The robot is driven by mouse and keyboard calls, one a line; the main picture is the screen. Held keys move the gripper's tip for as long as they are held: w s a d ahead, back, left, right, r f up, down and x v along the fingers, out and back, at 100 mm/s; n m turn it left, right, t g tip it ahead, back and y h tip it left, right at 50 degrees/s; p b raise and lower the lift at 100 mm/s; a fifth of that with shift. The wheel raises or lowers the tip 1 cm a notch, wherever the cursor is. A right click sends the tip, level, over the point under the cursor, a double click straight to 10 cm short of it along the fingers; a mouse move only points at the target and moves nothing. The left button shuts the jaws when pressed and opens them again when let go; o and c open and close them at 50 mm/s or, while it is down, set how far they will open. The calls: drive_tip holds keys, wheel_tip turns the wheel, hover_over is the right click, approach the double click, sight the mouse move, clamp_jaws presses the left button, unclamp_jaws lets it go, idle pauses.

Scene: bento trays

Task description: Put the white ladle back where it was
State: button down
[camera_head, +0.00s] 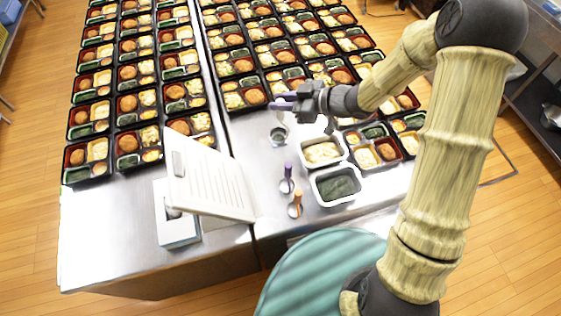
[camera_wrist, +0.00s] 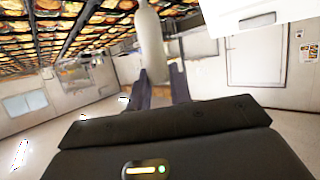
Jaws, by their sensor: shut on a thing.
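My gripper (camera_head: 281,101) is over the far side of the steel counter, level with the nearest rows of bento trays. Its purple fingers also show in the wrist view (camera_wrist: 157,82). They are shut on a smooth white handle (camera_wrist: 150,42), which I take for the white ladle. The handle runs from the fingers to the top of the wrist view. In the body view the ladle is too small and hidden to make out clearly. A small round metal cup (camera_head: 278,135) stands just below the gripper; I cannot tell whether the ladle touches it.
Purple-handled (camera_head: 288,170) and orange-handled (camera_head: 297,197) utensils stand in holders nearer me. White tubs of pale food (camera_head: 344,149) and dark green food (camera_head: 338,204) are to their right. A white ridged panel (camera_head: 210,182) tilts at left. Filled bento trays cover the back.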

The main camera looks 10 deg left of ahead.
sight(283, 119)
drive_tip(key=shift+f, duration=0.85)
wheel_tip(283, 119, down, 4)
drive_tip(key=b, duration=0.3)
drive_tip(key=shift+s+f, duration=0.1)
drive_tip(key=shift+s, duration=0.05)
drive_tip(key=shift+f, duration=0.5)
drive_tip(key=shift+s, duration=0.1)
drive_tip(key=shift+w+f+p, duration=0.15)
drive_tip(key=shift+f+p, duration=0.2)
drive_tip(key=shift+f, duration=1.1)
drive_tip(key=shift+w+f+p, duration=0.1)
drive_tip(key=shift+f+p, duration=0.2)
drive_tip(key=shift+f, duration=1.1)
drive_tip(key=shift+s, duration=0.15)
